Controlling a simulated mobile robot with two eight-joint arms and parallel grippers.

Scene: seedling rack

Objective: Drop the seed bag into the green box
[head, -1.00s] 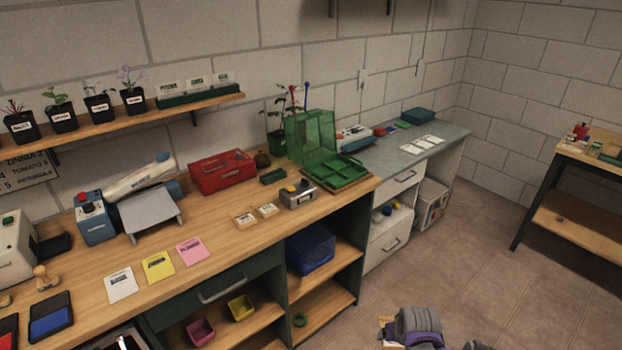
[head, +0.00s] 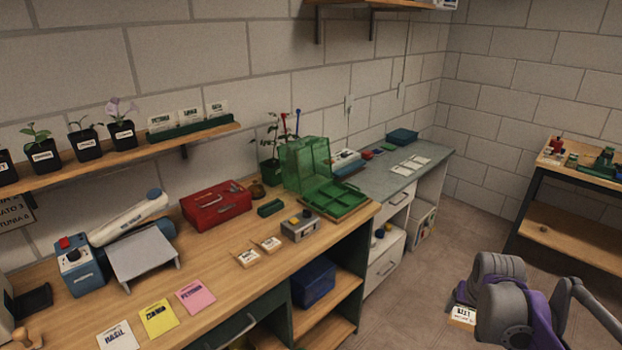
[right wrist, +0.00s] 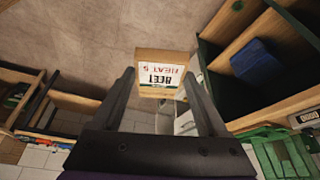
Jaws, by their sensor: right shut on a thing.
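The seed bag, a brown packet with a white BEET label (head: 462,317), is at the lower right of the head view. My right gripper (right wrist: 160,88) is shut on it; the bag also shows between the fingertips in the right wrist view (right wrist: 163,66). The green box (head: 351,203) stands on the wooden bench near its right end, its clear green lid (head: 305,165) raised. The gripper and bag are in front and to the right of the box, apart from it, over the floor side. A green grid at the lower right of the wrist view seems to be this box. My left gripper is not in view.
Two other small packets (head: 247,258) and a grey device with knobs (head: 299,228) lie left of the box. A red toolbox (head: 216,206) and a potted plant (head: 270,150) stand behind. A blue bin (head: 314,285) is on the shelf below. The floor at right is open.

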